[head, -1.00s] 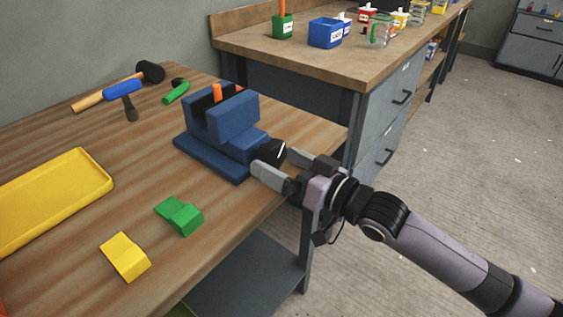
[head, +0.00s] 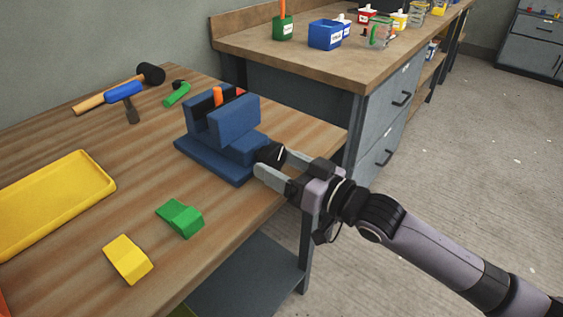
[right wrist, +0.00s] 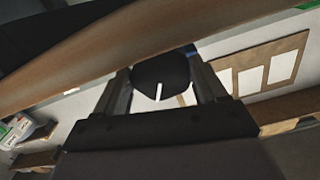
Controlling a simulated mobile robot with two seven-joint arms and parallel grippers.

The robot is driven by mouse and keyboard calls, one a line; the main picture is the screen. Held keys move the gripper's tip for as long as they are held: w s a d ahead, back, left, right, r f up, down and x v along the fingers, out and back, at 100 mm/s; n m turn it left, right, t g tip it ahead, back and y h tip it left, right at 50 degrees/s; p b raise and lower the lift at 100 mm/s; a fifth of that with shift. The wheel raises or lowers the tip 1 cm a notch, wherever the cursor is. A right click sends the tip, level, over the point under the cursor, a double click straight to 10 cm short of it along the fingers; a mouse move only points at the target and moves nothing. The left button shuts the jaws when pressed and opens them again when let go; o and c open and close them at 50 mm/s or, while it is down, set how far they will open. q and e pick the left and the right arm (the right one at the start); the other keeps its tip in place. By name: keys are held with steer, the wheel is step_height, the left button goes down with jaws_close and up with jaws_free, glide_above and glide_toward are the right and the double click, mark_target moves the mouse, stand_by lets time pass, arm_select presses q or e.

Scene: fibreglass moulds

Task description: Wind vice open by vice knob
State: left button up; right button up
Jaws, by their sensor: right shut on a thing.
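The blue vice (head: 232,127) stands on the wooden workbench near its right edge, with a gap between its two jaws. An orange piece (head: 217,96) shows upright between the jaws. The black vice knob (head: 269,154) sticks out from the vice's right side. My right gripper (head: 275,162) is shut on the knob, one finger on each side. In the right wrist view the dark knob (right wrist: 161,76) with a white mark sits between the fingers. My left gripper is not in view.
A yellow tray (head: 110,187), a green block (head: 180,218) and a yellow block (head: 128,259) lie on the bench. Hammers (head: 124,91) and a green-handled tool (head: 177,95) lie at the back. A second bench (head: 350,70) with containers stands behind.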

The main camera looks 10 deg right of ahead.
steer(key=n+p, duration=0.2)
steer(key=n, duration=0.3)
steer(key=shift+p, duration=0.35)
steer(key=shift+n, duration=0.4)
steer(key=o, duration=1)
steer(key=shift+o, duration=0.2)
steer(key=v, duration=0.7)
steer(key=shift+d, duration=0.15)
